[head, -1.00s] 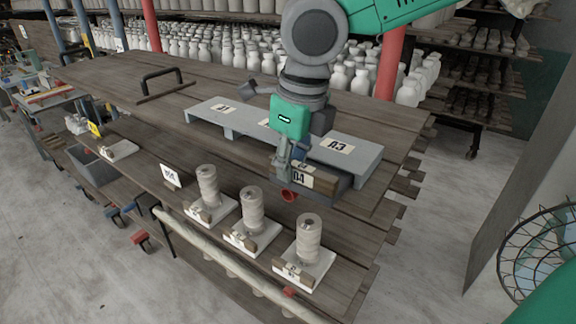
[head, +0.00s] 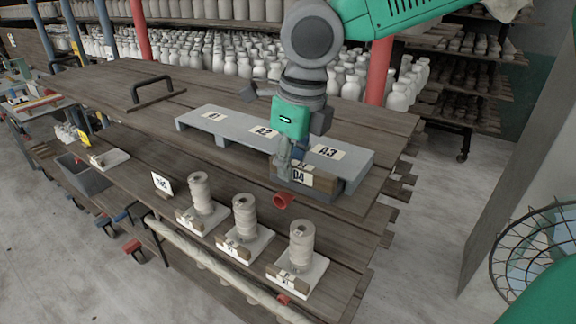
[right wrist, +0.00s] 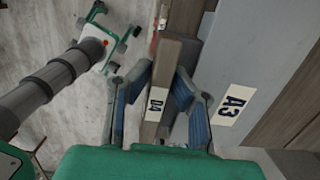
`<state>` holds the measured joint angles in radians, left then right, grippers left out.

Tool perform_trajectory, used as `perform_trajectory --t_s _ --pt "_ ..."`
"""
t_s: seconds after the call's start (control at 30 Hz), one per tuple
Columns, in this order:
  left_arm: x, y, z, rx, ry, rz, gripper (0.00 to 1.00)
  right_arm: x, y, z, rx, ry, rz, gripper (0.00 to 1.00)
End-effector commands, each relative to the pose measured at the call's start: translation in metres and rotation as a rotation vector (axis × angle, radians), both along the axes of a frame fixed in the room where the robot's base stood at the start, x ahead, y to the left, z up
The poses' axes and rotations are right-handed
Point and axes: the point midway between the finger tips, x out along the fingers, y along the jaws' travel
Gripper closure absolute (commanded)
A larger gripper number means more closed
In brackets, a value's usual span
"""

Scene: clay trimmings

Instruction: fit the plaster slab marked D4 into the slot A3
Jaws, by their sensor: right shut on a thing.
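My right gripper (head: 291,160) is shut on the brown front bar of the plaster slab marked D4 (head: 318,182). In the right wrist view, the fingers (right wrist: 162,100) grip both sides of the bar with the D4 label (right wrist: 154,104). The grey rack (head: 352,158) carries labels A1, A2 and A3. The A3 label (head: 327,152) is at its right end, and the D4 bar is low in front of that end. The bar looks roughly parallel to the rack front. The slab behind the bar and the slot's inside are hidden. My left gripper is out of view.
A red piece (head: 283,200) lies on the wooden bench just in front of the slab. Three white slabs with spools (head: 245,217) stand along the front edge. A white slab without a spool (head: 108,159) lies far left. A black handle (head: 152,88) stands behind.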

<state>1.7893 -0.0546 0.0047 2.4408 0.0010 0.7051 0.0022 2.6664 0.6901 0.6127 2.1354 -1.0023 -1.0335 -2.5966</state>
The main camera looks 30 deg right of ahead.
Motion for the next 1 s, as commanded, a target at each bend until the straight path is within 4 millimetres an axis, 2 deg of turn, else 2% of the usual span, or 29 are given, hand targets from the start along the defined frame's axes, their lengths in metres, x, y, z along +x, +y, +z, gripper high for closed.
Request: perform_trajectory --t_s 0.47,0.5,0.57,1.0 --pt "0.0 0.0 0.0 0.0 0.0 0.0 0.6 0.005 -0.011 0.001 0.0 -0.002 0.001 1.0" --pt "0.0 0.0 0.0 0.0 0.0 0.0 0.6 0.005 -0.011 0.001 0.0 -0.002 0.001 0.8" --pt "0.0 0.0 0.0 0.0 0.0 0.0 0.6 0.005 -0.011 0.001 -0.001 -0.003 0.001 0.6" --pt "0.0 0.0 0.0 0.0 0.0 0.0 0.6 0.005 -0.012 0.0 -0.001 0.0 0.0 0.6"
